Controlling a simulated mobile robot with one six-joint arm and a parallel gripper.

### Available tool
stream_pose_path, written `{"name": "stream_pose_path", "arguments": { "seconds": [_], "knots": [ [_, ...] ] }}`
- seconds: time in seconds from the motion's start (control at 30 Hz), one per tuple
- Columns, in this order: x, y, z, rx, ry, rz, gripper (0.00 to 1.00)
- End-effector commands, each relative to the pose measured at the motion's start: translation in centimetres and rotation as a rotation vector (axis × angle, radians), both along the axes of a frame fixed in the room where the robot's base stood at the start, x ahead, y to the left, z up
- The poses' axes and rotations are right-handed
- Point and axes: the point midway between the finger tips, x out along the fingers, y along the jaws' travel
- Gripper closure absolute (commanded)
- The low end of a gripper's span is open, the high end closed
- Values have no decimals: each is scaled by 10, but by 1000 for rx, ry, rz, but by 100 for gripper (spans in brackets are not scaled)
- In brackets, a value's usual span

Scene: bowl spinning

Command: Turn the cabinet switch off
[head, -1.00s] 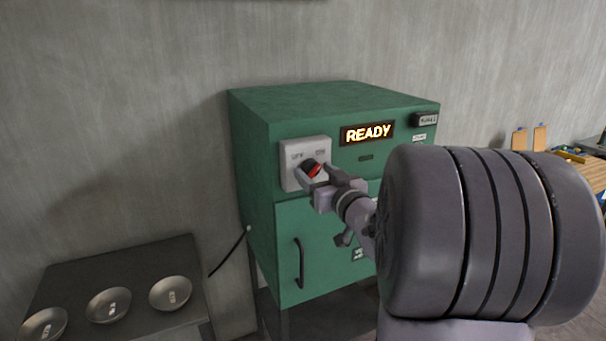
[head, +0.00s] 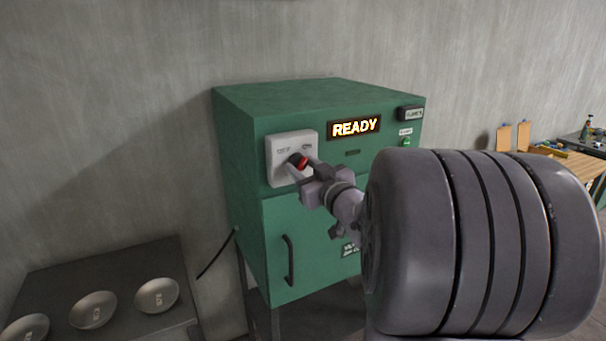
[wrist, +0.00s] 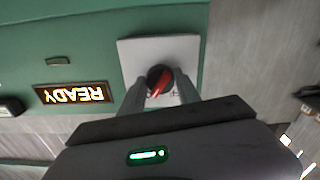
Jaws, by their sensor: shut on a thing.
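The green cabinet (head: 330,105) stands against the wall, with a lit READY display (head: 355,127) on its front. The switch is a red and black knob (head: 298,160) on a white plate (head: 279,172) marked OFF at left and ON at right. My gripper (head: 302,168) is at the knob, its fingers on either side. In the wrist view, my gripper (wrist: 160,84) is shut on the knob (wrist: 158,80), and the red pointer is tilted. The fingers hide part of the knob and the plate lettering. The wrist view also shows the READY display (wrist: 74,96), upside down.
A dark table (head: 60,290) with several metal bowls stands at the lower left. The cabinet door has a dark handle (head: 288,260). A green button (head: 406,142) sits at the cabinet's upper right. A wooden workbench (head: 575,165) is at the far right.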

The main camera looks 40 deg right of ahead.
Motion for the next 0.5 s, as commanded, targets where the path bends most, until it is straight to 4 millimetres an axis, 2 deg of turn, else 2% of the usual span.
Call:
{"name": "stream_pose_path", "arguments": {
  "seconds": [0.07, 0.5],
  "knots": [
    [0, 0, -5, -60, 13, -1, 100],
    [0, -1, -4, -467, 112, 0, 100]
  ]
}}
